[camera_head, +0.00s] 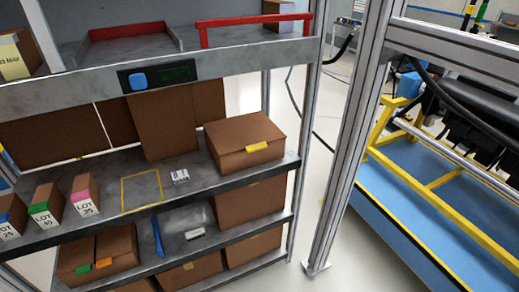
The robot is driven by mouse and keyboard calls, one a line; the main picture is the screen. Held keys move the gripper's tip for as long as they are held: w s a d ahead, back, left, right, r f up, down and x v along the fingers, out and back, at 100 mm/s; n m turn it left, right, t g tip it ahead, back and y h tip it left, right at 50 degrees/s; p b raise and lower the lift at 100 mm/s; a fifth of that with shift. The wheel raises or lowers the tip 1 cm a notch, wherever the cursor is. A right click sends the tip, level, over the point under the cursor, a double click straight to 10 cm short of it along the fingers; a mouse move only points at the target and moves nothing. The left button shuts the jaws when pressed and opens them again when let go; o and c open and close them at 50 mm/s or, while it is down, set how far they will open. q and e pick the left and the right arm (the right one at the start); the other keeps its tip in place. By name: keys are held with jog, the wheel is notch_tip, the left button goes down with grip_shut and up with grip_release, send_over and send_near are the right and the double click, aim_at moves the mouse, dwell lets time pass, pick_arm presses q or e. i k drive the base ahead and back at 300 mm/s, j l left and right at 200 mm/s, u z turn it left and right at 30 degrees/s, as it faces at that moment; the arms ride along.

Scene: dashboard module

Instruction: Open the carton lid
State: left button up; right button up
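A brown carton (245,145) sits on the right end of the middle shelf. Its lid (242,129) lies flat and looks closed. A yellow tab (257,147) shows on the carton's front, at the lid's front edge. Neither of my grippers is in view, so nothing is seen touching the carton.
The shelf (205,185) also holds a small white-labelled item (180,176), a yellow-outlined square (142,189) and LOT boxes (46,208) at left. A metal post (350,130) stands right of the rack. A yellow frame (430,185) stands on a blue base farther right.

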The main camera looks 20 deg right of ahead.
aim_at(251, 132)
jog(key=z, duration=0.9)
